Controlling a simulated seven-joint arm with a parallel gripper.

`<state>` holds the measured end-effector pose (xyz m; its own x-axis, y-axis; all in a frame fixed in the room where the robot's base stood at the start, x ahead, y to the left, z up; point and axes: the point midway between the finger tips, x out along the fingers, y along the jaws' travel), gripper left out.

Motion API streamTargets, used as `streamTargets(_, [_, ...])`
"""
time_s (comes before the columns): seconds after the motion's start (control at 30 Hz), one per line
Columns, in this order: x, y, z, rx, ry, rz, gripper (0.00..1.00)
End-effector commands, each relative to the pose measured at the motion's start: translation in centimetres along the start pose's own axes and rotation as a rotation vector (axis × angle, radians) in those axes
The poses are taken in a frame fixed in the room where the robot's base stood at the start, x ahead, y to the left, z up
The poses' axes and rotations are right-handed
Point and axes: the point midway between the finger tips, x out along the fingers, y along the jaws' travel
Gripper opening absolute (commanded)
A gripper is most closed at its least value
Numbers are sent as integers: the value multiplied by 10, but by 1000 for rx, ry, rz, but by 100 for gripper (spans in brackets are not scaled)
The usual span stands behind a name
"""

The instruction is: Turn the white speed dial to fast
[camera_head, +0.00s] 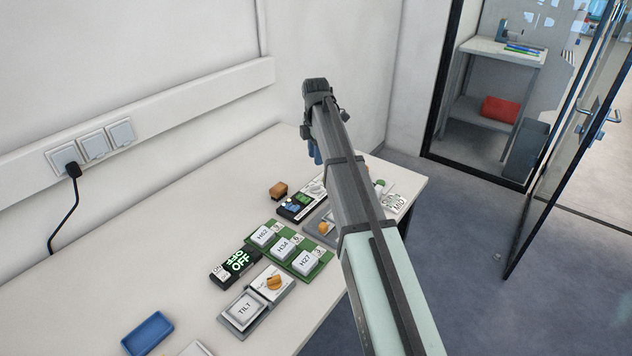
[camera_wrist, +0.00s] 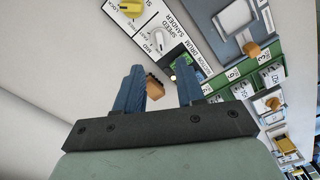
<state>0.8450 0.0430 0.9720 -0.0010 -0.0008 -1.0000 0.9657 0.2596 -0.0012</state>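The white speed dial (camera_wrist: 157,42) shows in the wrist view on a white panel lettered SPEED SANDER DRUM, with MID and FAST marked beside it. I cannot tell clearly which mark it points to. My gripper (camera_wrist: 160,65) is open, with its two blue fingers apart and nothing held between them. The dial lies beyond the fingertips in this view, apart from them. In the head view a blue finger of my gripper (camera_head: 316,152) shows above the back of the table; my arm hides part of the panels beneath it, and I cannot make out the white dial there.
A yellow dial (camera_wrist: 131,8) is near the white one. A brown block (camera_head: 278,190) sits on the table (camera_head: 180,225). A green board (camera_head: 290,251) with several labelled keys, an OFF display (camera_head: 238,262), a TILT switch (camera_head: 245,309) and a blue tray (camera_head: 147,333) are nearer.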

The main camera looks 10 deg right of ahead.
Motion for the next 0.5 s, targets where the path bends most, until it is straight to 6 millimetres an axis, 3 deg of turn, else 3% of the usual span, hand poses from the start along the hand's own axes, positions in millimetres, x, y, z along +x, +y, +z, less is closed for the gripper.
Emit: streamTargets(0.5, [87, -1, 0, 1, 1, 0, 38])
